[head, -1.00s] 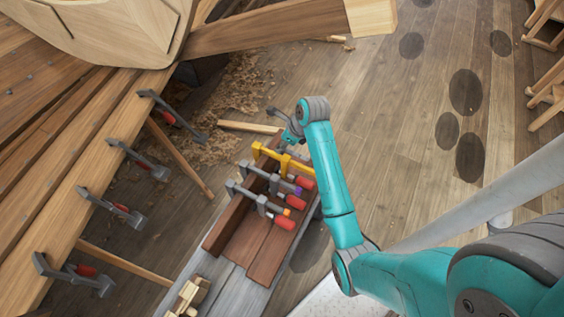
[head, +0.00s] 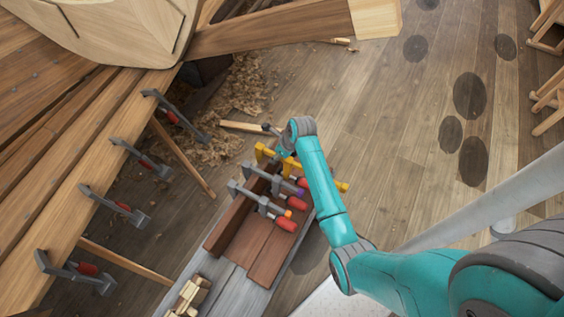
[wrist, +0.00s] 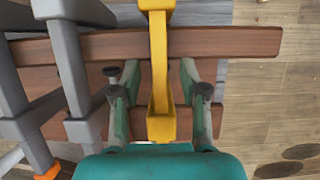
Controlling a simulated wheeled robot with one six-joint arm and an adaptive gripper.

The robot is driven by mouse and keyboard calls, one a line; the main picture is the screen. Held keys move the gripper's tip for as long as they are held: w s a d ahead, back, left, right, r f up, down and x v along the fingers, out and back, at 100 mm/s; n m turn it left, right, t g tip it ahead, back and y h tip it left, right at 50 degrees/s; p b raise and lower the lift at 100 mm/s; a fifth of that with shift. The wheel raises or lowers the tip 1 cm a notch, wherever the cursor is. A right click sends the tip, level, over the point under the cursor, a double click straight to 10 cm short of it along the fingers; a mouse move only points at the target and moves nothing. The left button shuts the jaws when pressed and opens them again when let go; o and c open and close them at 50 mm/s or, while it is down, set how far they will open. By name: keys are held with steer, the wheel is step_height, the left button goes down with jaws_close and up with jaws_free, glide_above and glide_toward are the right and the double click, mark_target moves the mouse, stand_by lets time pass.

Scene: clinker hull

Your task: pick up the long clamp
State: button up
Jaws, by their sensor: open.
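The long clamp (head: 263,153) is yellow and lies across the reddish-brown boards, at the far end of a row of clamps. My forearm and wrist hide part of it in the head view, and its far right end shows past my arm. In the wrist view the yellow bar (wrist: 158,55) runs down the middle of the picture. My gripper (wrist: 160,77) is open, with one finger on each side of the yellow bar. Gaps show between the bar and both fingers. In the head view my gripper (head: 284,152) is low over the clamp.
Grey clamps with red handles (head: 284,224) lie close beside the yellow one, left of it in the wrist view (wrist: 70,65). Reddish-brown boards (head: 245,243) lie beneath. Wood blocks (head: 190,297) sit at the near end. More clamps (head: 130,210) grip the hull plank at left.

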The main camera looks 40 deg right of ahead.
jaws_close()
steer(key=shift+w+r, duration=0.1)
steer(key=shift+r, duration=0.05)
